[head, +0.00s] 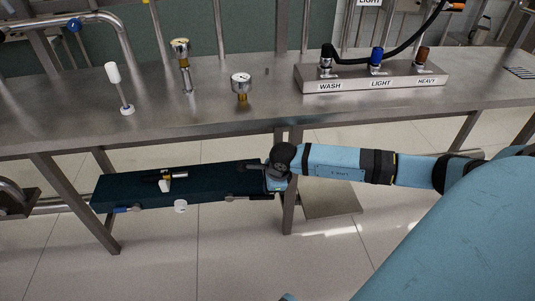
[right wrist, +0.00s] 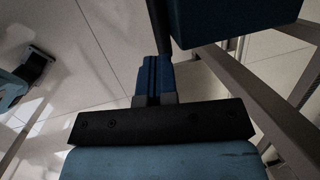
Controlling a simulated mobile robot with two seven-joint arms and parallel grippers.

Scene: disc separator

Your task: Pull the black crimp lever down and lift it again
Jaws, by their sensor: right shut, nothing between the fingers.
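My right gripper (right wrist: 154,65) is shut and empty, its blue fingers together in the right wrist view. In the head view my right arm reaches in from the right, and the gripper (head: 268,172) is at the right end of a dark teal unit (head: 135,190). The black crimp lever seems to be the dark bar (right wrist: 158,22) just beyond the fingertips, along the unit's edge. Whether the fingers touch it I cannot tell. In the head view a short dark bar (head: 249,167) beside the gripper may be this lever.
The unit sits below a steel table (head: 210,120) with legs close to my right arm. Tiled floor in front is clear.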

